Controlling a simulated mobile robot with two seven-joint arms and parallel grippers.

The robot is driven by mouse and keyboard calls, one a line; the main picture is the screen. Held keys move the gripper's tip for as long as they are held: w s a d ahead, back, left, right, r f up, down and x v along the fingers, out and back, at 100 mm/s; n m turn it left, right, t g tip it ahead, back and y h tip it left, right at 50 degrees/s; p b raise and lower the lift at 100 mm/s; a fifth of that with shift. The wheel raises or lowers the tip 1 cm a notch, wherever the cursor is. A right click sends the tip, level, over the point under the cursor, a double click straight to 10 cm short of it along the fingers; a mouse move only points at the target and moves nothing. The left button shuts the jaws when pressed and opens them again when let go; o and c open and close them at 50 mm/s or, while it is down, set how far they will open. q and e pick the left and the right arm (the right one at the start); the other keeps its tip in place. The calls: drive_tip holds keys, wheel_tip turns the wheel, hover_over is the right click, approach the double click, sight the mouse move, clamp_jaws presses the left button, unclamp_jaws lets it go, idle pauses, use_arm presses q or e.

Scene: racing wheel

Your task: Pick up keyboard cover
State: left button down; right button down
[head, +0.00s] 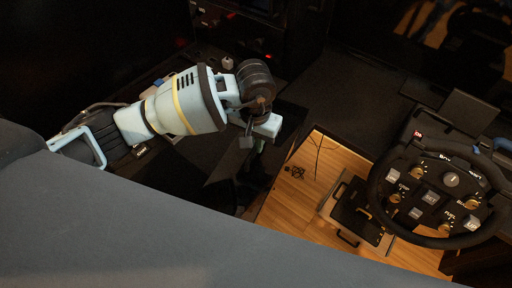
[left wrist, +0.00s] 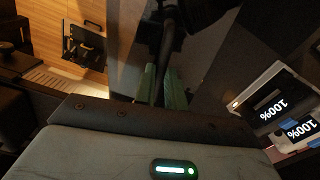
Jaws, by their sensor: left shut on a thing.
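My left gripper (head: 257,148) points down beside the left edge of the wooden desk, at the middle of the head view. In the left wrist view its green fingers (left wrist: 163,88) are shut on a thin, dark thing (left wrist: 165,55) that runs up between them. I cannot tell for sure whether this is the keyboard cover; its outline is lost in the dark. A dark, flat area below the gripper in the head view is also too dim to name. My right gripper is not in view.
The wooden desk (head: 281,203) carries a black tray-like thing with handles (head: 357,213) and a thin dark cable (head: 317,152). A black racing wheel (head: 385,163) with many knobs stands at the right. Dark floor (head: 335,100) lies behind the desk.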

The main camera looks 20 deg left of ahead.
use_arm(q)
drive_tip(key=s, duration=0.5)
drive_tip(key=s+a+r, duration=0.1)
drive_tip(key=s, duration=0.4)
drive_tip(key=s+a+b, duration=0.1)
drive_tip(key=s, duration=0.4)
drive_tip(key=shift+s+a+r, duration=0.2)
drive_tip(key=shift+s+r, duration=0.15)
drive_tip(key=shift+s, duration=0.05)
drive_tip(key=w+a+r+n, duration=0.1)
drive_tip(key=w+a+r, duration=0.4)
drive_tip(key=w, duration=0.1)
drive_tip(key=shift+w+a+r, duration=0.2)
drive_tip(key=shift+w+r, duration=0.05)
drive_tip(key=shift+w, duration=0.05)
drive_tip(key=shift+s+a, duration=0.1)
